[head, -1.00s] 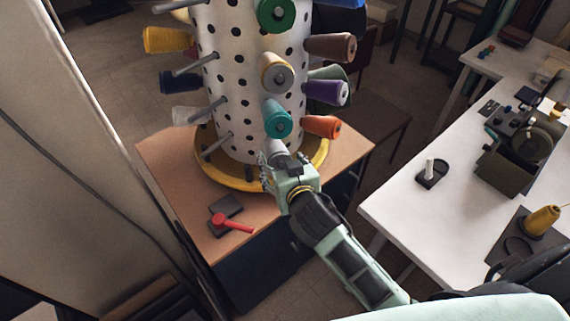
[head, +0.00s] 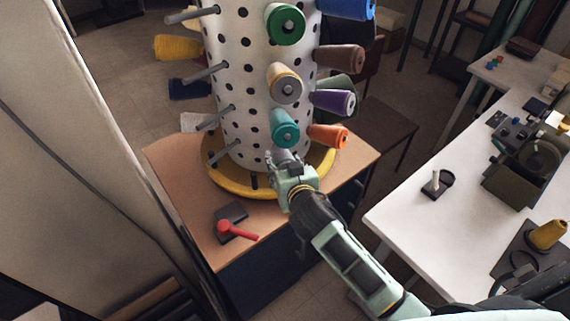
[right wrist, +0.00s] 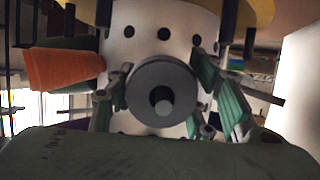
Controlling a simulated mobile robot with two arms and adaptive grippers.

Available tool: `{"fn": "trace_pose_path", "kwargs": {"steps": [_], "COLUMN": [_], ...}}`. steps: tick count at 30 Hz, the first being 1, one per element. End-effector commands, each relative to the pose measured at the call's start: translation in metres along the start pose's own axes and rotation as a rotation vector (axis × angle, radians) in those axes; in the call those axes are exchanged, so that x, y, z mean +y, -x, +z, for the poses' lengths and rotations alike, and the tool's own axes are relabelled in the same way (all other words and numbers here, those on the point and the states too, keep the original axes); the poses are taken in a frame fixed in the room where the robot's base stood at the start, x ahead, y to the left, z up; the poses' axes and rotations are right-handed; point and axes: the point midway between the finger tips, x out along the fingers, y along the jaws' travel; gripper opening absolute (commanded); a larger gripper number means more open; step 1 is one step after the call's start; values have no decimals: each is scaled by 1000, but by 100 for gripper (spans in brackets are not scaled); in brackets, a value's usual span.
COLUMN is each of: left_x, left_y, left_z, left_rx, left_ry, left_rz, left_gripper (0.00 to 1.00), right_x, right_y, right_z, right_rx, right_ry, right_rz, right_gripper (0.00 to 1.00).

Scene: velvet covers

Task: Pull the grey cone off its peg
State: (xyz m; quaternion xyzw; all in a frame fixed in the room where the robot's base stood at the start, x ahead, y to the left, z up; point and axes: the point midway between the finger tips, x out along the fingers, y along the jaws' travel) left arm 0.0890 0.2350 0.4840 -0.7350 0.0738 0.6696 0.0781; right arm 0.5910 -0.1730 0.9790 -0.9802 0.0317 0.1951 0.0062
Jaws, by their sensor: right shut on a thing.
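The grey cone (head: 286,155) is on the lower front of the white dotted drum (head: 240,140), just below a teal cone. It is mostly hidden by my right gripper (head: 281,166) in the head view. In the right wrist view the grey cone (right wrist: 178,76) faces me end-on, with the tip of its grey peg (right wrist: 161,104) showing in the hole. The fingers of my right gripper (right wrist: 162,100) are on both sides of the cone, shut on it. My left gripper is not in view.
A teal cone (head: 285,128) and an orange cone (head: 328,136) sit close to my right gripper. Bare pegs (head: 214,117) stick out at left. The drum's yellow base (head: 230,187) stands on a brown table with a red-handled tool (head: 236,230). A white table (head: 400,215) is at right.

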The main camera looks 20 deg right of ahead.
Motion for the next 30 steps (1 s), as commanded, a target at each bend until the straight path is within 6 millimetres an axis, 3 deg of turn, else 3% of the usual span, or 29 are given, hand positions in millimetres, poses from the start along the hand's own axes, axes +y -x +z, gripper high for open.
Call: {"fn": "trace_pose_path", "kwargs": {"steps": [8, 30], "left_x": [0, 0], "left_y": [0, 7], "left_z": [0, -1], "left_rx": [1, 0], "left_ry": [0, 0], "left_rz": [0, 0], "left_gripper": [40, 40], "right_x": [0, 0], "right_y": [0, 7], "right_z": [0, -2], "right_rx": [0, -1], "right_ry": [0, 0], "right_rz": [0, -1], "right_gripper": [19, 18]}}
